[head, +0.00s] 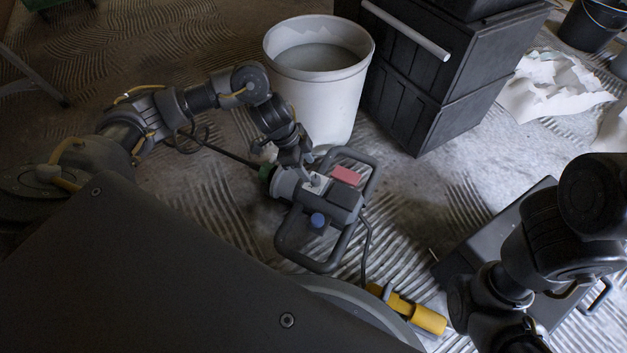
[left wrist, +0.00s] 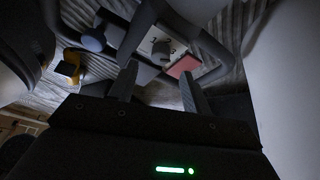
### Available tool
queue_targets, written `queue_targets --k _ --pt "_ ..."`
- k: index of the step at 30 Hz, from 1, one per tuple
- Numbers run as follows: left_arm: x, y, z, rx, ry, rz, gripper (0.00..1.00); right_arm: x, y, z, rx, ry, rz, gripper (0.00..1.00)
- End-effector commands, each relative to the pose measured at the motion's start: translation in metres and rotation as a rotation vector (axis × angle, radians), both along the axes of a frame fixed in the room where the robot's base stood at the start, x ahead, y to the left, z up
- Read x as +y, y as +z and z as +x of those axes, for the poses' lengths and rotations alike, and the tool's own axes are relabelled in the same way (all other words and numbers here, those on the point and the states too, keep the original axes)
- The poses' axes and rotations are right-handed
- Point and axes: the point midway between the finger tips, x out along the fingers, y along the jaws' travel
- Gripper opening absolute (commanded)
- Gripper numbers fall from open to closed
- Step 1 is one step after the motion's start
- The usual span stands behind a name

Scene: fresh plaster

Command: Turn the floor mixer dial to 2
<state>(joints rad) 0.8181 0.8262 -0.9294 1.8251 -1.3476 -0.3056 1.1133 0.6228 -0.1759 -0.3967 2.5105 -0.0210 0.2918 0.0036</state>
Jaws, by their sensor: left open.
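The floor mixer (head: 340,197) lies on the floor in the middle of the head view, with a looped handle frame, a red block and a blue knob. Its dial (left wrist: 161,48) is a small grey knob on a white plate with dark marks in the left wrist view. The white plate (head: 317,184) shows small in the head view. I cannot read the dial's setting. My left gripper (head: 302,163) is over the mixer beside the plate. In the left wrist view its fingers (left wrist: 158,88) are open and empty, pointing towards the dial, seemingly apart from it. My right gripper is not visible.
A white bucket (head: 320,90) of grey material stands just behind the mixer. Black stacked cases (head: 420,95) stand at back right, with torn white sheeting (head: 553,88) beyond. A cable runs along the floor.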

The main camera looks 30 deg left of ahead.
Motion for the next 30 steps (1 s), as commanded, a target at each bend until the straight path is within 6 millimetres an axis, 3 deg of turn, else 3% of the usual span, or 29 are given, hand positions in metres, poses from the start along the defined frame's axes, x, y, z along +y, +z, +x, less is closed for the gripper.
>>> queue_targets --k 1,7,21,30 --pt "-0.004 -0.017 0.002 0.000 0.000 -0.001 0.48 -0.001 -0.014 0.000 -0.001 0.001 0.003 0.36" --pt "-0.014 -0.041 0.006 -0.002 0.000 -0.002 0.48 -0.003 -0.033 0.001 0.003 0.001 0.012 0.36" --pt "-0.019 -0.049 0.008 -0.001 0.000 -0.001 0.48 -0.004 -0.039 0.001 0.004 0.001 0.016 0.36" --pt "-0.019 -0.049 0.008 -0.001 0.000 -0.001 0.10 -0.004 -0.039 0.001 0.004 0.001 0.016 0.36"
